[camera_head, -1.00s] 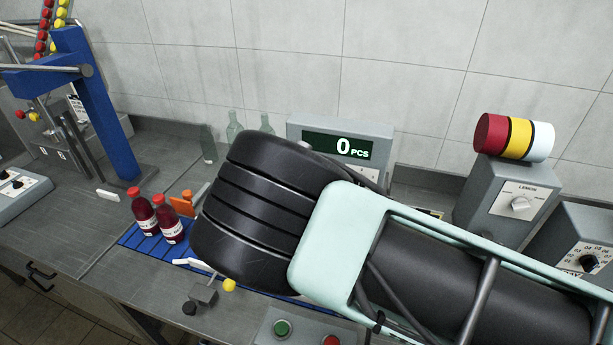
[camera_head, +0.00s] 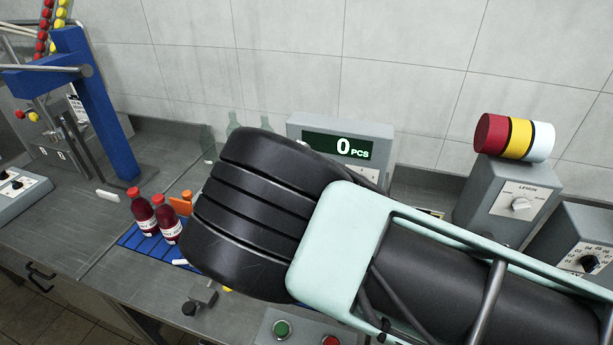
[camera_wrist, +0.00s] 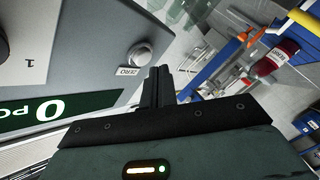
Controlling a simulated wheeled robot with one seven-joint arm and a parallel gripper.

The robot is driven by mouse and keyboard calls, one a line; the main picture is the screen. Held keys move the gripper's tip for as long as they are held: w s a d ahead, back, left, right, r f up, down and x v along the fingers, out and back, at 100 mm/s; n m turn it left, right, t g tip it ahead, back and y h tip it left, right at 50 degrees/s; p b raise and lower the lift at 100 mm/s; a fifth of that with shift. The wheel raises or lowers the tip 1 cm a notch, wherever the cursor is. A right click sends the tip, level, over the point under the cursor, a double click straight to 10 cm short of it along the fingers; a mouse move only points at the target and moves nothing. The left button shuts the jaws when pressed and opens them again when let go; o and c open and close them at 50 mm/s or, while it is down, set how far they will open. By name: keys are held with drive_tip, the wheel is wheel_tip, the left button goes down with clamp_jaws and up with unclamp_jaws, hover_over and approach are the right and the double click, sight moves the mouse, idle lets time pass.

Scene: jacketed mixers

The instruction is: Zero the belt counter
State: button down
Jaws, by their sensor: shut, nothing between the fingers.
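The belt counter (camera_head: 309,128) is a grey box at the back of the bench, and its green display (camera_head: 325,143) reads 0 PCS. In the wrist view the counter's grey face (camera_wrist: 85,55) fills the upper left, with a round metal button (camera_wrist: 139,56) beside a label reading ZERO. My gripper (camera_wrist: 156,75) is shut and empty, with its fingertips close to the right of the ZERO button in the picture. I cannot tell whether they touch it. In the head view my arm hides the gripper and the counter's lower part.
Two red bottles (camera_head: 168,224) stand on a blue belt (camera_head: 135,237) at left. Green and red push buttons (camera_head: 282,328) sit at the front. A grey box with a knob (camera_head: 519,203) and a red, yellow and white drum stands at right. Clear glass bottles stand left of the counter.

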drive_tip(key=s, duration=0.1)
drive_tip(key=s+a, duration=0.1)
drive_tip(key=s, duration=0.2)
drive_tip(key=shift+s+a, duration=0.3)
drive_tip(key=shift+a, duration=0.05)
idle(0.6)
drive_tip(key=s+d+f+m+g+h+b, duration=0.4)
drive_tip(key=s+f+m+g+h, duration=0.15)
drive_tip(key=m, duration=0.25)
drive_tip(key=s+d+r+g+b, duration=0.2)
drive_tip(key=s+d+r+g, duration=0.2)
drive_tip(key=s, duration=0.7)
drive_tip(key=s+d+r+g+h+b, duration=0.1)
drive_tip(key=s+d+r+g, duration=0.4)
drive_tip(key=s, duration=0.7)
wheel_tip(320, 180, up, 2)
drive_tip(key=shift+d+r+n+g+b, duration=0.15)
drive_tip(key=shift+n+g+b, duration=0.3)
drive_tip(key=shift+b, duration=0.45)
